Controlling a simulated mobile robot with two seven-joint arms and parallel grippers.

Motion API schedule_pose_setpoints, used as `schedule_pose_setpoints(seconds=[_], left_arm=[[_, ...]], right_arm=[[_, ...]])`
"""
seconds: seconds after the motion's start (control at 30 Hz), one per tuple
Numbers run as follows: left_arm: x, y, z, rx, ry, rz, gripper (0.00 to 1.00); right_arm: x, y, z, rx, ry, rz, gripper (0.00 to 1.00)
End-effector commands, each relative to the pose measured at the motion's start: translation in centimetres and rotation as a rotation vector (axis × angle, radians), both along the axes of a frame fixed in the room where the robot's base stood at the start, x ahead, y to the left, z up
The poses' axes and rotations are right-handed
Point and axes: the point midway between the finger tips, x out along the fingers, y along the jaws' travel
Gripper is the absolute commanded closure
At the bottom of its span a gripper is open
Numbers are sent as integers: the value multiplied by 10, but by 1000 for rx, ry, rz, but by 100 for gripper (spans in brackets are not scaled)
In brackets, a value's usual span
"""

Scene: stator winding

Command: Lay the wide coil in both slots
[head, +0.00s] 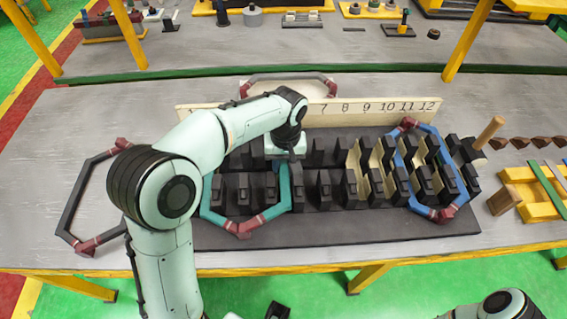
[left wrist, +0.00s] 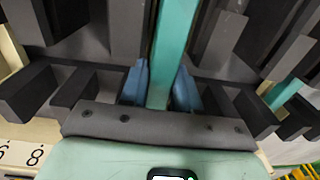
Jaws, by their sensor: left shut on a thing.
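The teal coil (head: 240,228) lies over the left part of the dark slotted stator block (head: 350,226). One long side shows left and the other (head: 284,185) shows right, among the dark teeth. My left gripper (head: 285,152) reaches down over the back of that right side. In the left wrist view its blue fingertips (left wrist: 160,88) are shut on the teal bar (left wrist: 163,45), one on each side. How deep each side sits in its slot, I cannot tell. My right gripper is not in view.
A blue coil (head: 460,185) sits at the block's right end, with cream liners beside it. A dark grey coil (head: 72,205) lies on the table at left, another (head: 330,85) behind the numbered board (head: 370,112).

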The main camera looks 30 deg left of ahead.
Motion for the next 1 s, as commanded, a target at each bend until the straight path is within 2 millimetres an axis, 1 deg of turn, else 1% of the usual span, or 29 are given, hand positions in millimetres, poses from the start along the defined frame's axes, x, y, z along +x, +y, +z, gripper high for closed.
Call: schedule_pose_setpoints(seconds=[0.43, 0.47, 0.5, 0.53, 0.57, 1.0], left_arm=[[-2, 2, -3, 4, 8, 1, 100], [-2, 2, -3, 4, 9, 1, 66], [-2, 2, -3, 4, 9, 1, 53], [-2, 2, -3, 4, 9, 1, 43], [-2, 1, -3, 4, 8, 1, 39], [-1, 1, -2, 2, 5, 1, 39]], right_arm=[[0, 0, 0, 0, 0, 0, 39], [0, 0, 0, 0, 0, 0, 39], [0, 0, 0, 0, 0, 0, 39], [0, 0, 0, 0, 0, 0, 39], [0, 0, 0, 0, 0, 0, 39], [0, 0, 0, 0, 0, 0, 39]])
